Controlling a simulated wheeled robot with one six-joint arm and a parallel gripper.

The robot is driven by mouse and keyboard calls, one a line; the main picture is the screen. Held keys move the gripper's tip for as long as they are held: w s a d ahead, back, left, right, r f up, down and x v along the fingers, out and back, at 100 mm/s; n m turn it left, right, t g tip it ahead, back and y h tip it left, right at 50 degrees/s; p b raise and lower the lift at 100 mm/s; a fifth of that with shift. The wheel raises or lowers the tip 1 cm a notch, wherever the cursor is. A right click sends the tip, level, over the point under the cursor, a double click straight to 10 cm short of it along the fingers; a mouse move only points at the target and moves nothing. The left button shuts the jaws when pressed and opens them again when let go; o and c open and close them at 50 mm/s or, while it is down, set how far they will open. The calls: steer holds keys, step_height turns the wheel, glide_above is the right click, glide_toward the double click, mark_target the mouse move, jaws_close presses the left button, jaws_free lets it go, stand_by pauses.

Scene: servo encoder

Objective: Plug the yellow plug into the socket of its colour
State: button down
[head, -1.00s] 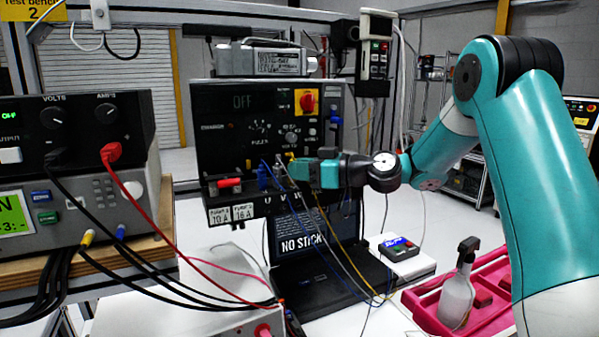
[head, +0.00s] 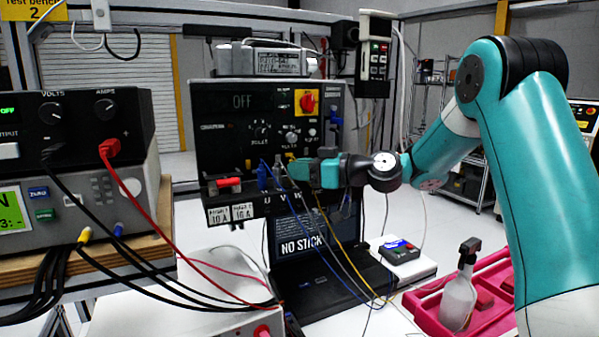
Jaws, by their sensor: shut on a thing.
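My gripper (head: 304,170) is at the lower front of the dark test box (head: 232,142), its jaws pointing left. It is shut on the yellow plug (head: 291,158), of which only a small bit shows at the jaw tips. A yellow cable (head: 332,232) hangs down below the gripper. The plug is close to the box face; I cannot tell whether it touches or sits in a socket. The yellow socket is not distinguishable behind the plug and gripper. A blue plug (head: 263,176) and a grey plug (head: 280,170) stand to the left along the box's lower edge.
Blue and grey cables hang in front of the laptop (head: 300,243) below the box. A red switch (head: 229,183) is on the box's lower left. A pink tray (head: 430,312) with a spray bottle (head: 459,295) is at the lower right. Power supplies (head: 85,130) stand at the left.

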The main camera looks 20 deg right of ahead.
steer(key=shift+f, duration=0.15)
stand_by(0.6)
steer(key=c, duration=1)
jaws_free()
steer(key=shift+c, duration=0.2)
step_height(320, 180, up, 7)
steer(key=p, duration=0.2)
steer(key=shift+p, duration=0.3)
